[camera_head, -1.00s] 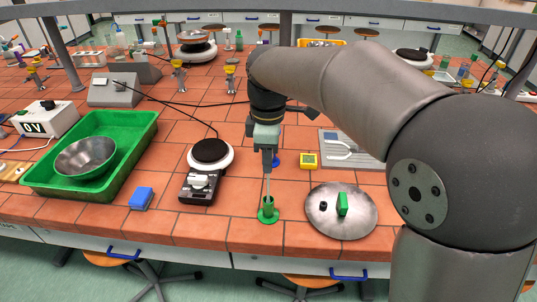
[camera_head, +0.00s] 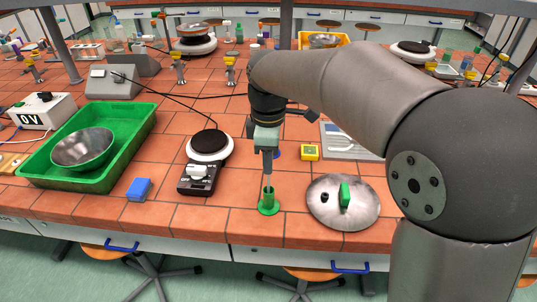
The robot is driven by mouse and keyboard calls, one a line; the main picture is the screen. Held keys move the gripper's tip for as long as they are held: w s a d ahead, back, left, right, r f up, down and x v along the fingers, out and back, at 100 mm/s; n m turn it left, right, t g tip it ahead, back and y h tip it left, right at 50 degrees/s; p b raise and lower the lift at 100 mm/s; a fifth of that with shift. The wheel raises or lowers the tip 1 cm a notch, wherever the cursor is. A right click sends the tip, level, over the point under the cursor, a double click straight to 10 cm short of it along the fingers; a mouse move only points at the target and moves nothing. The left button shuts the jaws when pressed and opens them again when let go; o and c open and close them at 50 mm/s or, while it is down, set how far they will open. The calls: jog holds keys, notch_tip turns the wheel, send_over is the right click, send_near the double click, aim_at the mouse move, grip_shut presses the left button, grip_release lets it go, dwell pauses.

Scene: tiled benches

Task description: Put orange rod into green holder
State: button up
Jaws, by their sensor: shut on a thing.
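The green holder (camera_head: 268,207) stands upright on the tiled bench near its front edge, with a round base and a short tube. My gripper (camera_head: 267,172) points straight down directly above it, close to the tube's top. It is shut on a thin rod, of which little shows between the fingers and the holder. The rod looks greyish here, and I cannot make out orange. Its lower end lines up with the tube, but I cannot tell how deep it sits in it.
A hotplate (camera_head: 209,147) stands left of the holder, and a round metal lid (camera_head: 328,215) with a green handle lies to the right. A blue block (camera_head: 139,189), a green tray (camera_head: 35,166) with a metal bowl (camera_head: 84,149) and a yellow timer (camera_head: 310,153) are nearby.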

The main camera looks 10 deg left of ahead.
jog(key=shift+f, duration=0.35)
jog(key=o, duration=1.2)
jog(key=shift+r, duration=0.1)
notch_tip(320, 180, up, 17)
jog(key=shift+r+p, duration=0.1)
jog(key=shift+p, duration=0.2)
jog(key=shift+r, duration=0.1)
